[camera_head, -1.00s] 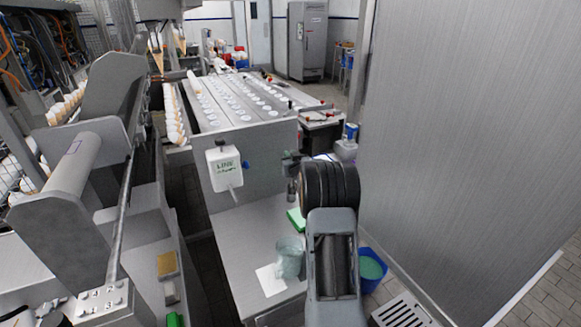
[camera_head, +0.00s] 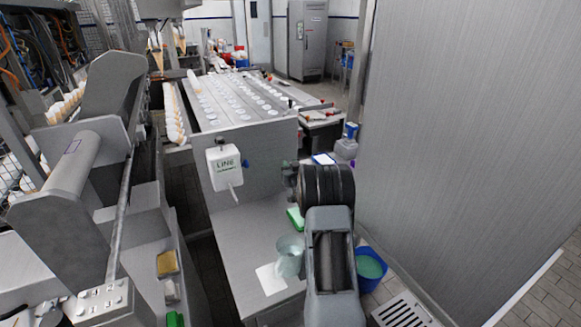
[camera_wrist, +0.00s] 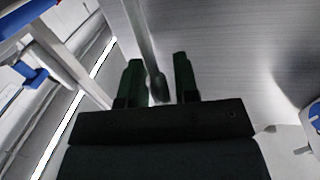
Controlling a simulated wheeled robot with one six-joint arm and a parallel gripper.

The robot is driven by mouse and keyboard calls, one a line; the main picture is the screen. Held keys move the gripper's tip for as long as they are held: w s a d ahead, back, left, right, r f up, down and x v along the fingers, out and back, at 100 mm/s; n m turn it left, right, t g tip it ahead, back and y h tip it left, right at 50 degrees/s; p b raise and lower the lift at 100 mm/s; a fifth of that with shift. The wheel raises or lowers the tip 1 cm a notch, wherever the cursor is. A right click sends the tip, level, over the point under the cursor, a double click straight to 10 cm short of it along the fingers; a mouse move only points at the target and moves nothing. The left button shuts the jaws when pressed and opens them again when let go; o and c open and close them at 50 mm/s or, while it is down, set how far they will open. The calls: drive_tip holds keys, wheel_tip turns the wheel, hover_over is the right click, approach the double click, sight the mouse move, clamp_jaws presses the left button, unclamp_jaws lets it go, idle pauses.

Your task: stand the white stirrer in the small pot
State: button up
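In the wrist view my gripper (camera_wrist: 158,72) shows two dark green fingers, apart from each other. A slim grey rod with a dark rounded lower end (camera_wrist: 155,85) shows between them, with a gap to the right finger. I cannot tell whether this rod is the white stirrer or something behind the fingers. In the head view my arm hides most of the gripper. A pale translucent vessel (camera_head: 289,258) stands on the steel bench (camera_head: 245,235), left of my arm. I cannot tell whether it is the small pot. No white stirrer is clearly identifiable in the head view.
A white dispenser box (camera_head: 224,166) with a spout hangs on the steel cabinet above the bench. A white sheet (camera_head: 270,279) lies beside the vessel. A green item (camera_head: 295,219) lies farther back. A blue bucket (camera_head: 369,270) stands right of my arm, near a tall metal wall (camera_head: 470,130).

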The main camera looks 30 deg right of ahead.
drive_tip(key=shift+o, duration=1)
drive_tip(key=shift+s+a+r, duration=0.1)
drive_tip(key=shift+s, duration=0.2)
drive_tip(key=b+v, duration=0.1)
drive_tip(key=v, duration=1)
drive_tip(key=shift+s, duration=0.2)
drive_tip(key=shift+a+r, duration=0.1)
